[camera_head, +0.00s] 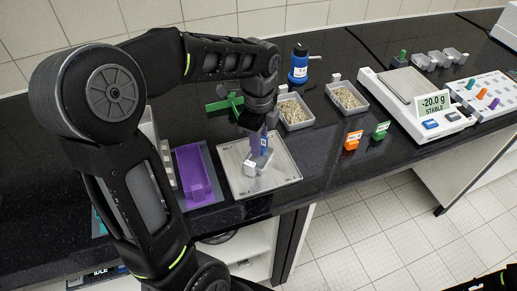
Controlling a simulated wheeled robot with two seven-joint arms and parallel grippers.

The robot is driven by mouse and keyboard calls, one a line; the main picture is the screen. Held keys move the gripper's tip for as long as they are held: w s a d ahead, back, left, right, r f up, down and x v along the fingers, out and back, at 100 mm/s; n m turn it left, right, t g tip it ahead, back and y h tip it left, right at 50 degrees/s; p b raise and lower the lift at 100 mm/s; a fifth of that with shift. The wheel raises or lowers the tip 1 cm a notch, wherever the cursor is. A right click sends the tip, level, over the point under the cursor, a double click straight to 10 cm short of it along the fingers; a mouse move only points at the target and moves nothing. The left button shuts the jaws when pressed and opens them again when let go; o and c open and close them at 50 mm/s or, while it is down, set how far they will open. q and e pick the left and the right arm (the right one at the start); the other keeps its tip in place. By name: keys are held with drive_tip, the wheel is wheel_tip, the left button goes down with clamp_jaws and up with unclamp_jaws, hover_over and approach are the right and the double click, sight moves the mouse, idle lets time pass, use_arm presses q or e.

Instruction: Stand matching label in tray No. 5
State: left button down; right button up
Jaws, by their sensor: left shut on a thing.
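My left gripper (262,128) points down over a square metal plate (283,174). It is shut on a small blue-violet piece with a white mark, which looks like a label (265,142). The label is upright, just above or touching a small light-grey item (262,160) on the plate; I cannot tell which. An orange label (353,141) and a green label (381,130) stand on the bench to the right. Two grey trays of grainy material, one nearer (296,124) and one farther right (348,110), stand behind the plate. Tray numbers are too small to read. My right gripper is out of view.
A purple holder (196,175) lies left of the plate, and a green piece (222,104) is behind my gripper. A blue bottle (299,66) stands at the back. A balance reading -20.0 g (433,104) is at the right. Bench is clear around the two standing labels.

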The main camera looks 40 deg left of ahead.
use_arm(q)
drive_tip(key=shift+f, duration=1.6)
drive_tip(key=shift+f, duration=0.15)
drive_tip(key=c, duration=1.3)
unclamp_jaws()
wheel_tip(320, 180, up, 12)
drive_tip(key=shift+r, duration=0.2)
